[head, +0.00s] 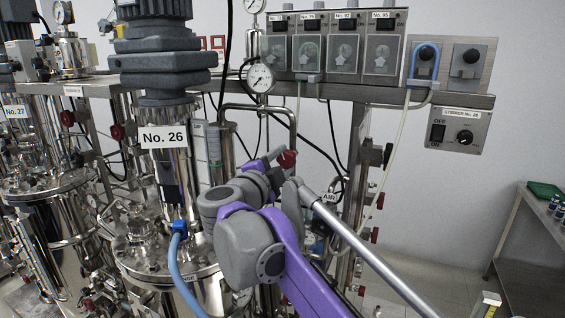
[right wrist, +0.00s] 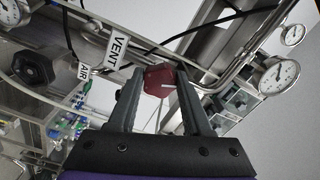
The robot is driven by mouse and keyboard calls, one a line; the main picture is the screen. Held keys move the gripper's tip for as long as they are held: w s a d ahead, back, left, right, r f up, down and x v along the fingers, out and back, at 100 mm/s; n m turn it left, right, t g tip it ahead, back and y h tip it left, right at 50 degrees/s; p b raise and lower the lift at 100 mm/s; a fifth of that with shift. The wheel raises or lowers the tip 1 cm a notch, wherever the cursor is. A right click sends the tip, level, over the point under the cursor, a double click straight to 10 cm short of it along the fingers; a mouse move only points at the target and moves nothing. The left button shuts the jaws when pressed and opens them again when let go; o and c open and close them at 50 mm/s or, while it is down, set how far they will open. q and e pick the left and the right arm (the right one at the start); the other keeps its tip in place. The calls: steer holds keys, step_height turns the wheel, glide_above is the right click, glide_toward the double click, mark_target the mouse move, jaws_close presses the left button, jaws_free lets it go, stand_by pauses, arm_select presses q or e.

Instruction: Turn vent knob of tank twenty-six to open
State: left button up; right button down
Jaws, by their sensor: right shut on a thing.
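The tank labelled No. 26 (head: 164,137) stands left of centre in the head view, its steel body partly behind my right arm. The red vent knob (right wrist: 158,80) sits between the two fingers of my right gripper (right wrist: 158,77), beside a white VENT tag (right wrist: 117,47). A white line shows on the knob's face. My right gripper is shut on the knob. My left gripper is out of view.
A dark knob (right wrist: 32,65) with an AIR tag (right wrist: 84,72) is beside it. Pipes and a pressure gauge (head: 261,78) stand close behind. Tank No. 27 (head: 15,112) is at left.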

steer(key=shift+c, duration=1.6)
jaws_free()
steer(key=shift+s, duration=0.15)
steer(key=shift+s+a, duration=0.25)
steer(key=b+v, duration=0.1)
steer(key=v, duration=0.9)
steer(key=shift+d, duration=0.1)
